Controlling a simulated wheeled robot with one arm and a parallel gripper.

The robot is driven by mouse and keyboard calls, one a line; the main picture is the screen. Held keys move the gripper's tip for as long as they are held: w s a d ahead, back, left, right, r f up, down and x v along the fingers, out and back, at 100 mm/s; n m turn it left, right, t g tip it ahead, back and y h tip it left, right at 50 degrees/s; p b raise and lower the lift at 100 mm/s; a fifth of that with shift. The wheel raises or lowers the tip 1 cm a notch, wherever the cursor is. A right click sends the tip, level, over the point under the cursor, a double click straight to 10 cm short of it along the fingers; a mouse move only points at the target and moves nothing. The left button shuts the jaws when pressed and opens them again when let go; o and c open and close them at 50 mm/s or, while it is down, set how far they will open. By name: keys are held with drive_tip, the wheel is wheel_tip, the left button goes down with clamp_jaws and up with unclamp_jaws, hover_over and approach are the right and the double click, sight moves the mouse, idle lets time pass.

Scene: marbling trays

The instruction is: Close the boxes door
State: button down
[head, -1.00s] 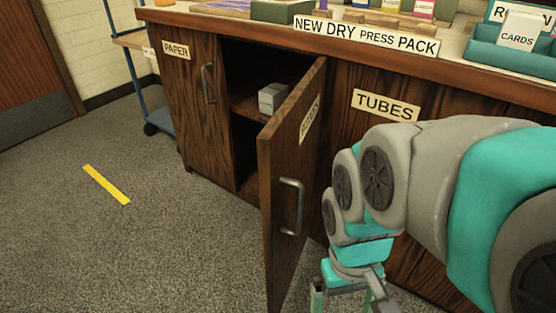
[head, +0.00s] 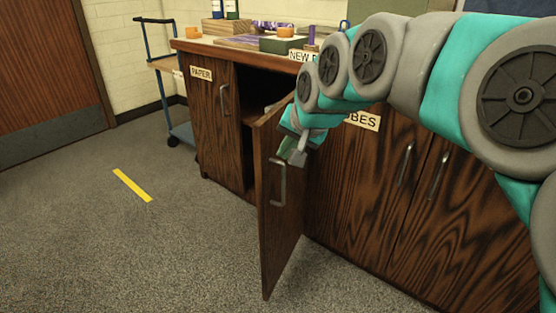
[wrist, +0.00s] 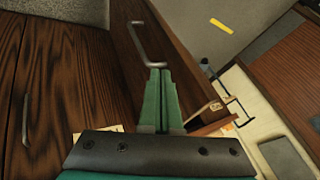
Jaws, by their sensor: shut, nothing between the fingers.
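The boxes door (head: 277,235) is a dark wood cabinet door that stands wide open, swung out from the cabinet. Its metal bar handle (head: 279,184) faces right in the head view; it also shows in the wrist view (wrist: 147,44). My gripper (head: 289,157) is shut and empty beside the upper part of the handle. In the wrist view, its green fingertips (wrist: 159,72) appear just below the handle's end; I cannot tell whether they touch. The door's label is hidden behind my arm.
The paper door (head: 210,120) left of the opening is shut. The tubes label (head: 362,120) is partly covered by my arm. A blue cart (head: 170,100) stands at the back left. The carpet (head: 120,240) before the cabinet is clear, with a yellow strip (head: 132,185).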

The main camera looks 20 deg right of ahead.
approach(269, 172)
drive_tip(key=x, duration=0.4)
drive_tip(key=shift+w+f+p, duration=0.1)
drive_tip(key=shift+f+p, duration=0.1)
drive_tip(key=shift+p, duration=0.1)
drive_tip(key=shift+a, duration=0.1)
